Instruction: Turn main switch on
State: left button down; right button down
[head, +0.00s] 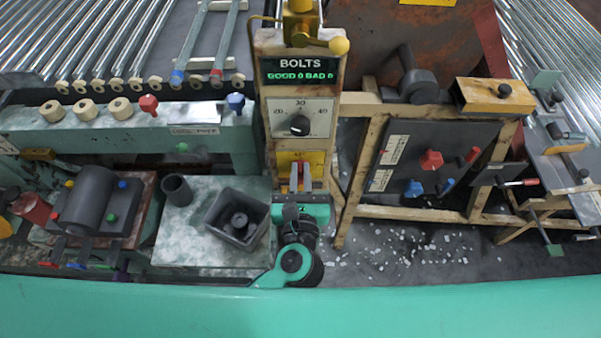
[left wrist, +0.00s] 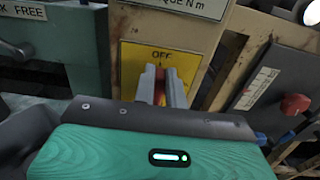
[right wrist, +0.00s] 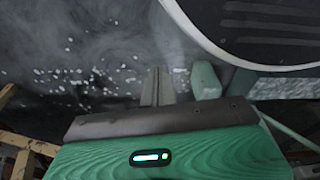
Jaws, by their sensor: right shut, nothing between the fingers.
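The main switch is a red handle (left wrist: 159,88) on a yellow plate marked OFF (left wrist: 185,62), low on the post with the BOLTS display. The plate also shows in the head view (head: 284,158). My left gripper (head: 300,178) is at the plate, with one grey finger on each side of the red handle; it also shows in the left wrist view (left wrist: 160,82). I cannot tell whether the fingers press on the handle. The handle points up toward OFF. My right gripper (right wrist: 157,85) is shut and empty over the dark floor, outside the head view.
A torque dial (head: 300,124) sits above the switch plate. A grey bin (head: 222,226) stands on the table left of my left gripper. A dark panel with red and blue knobs (head: 455,140) stands to the right. White bits litter the floor.

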jog(key=shift+r, duration=0.1)
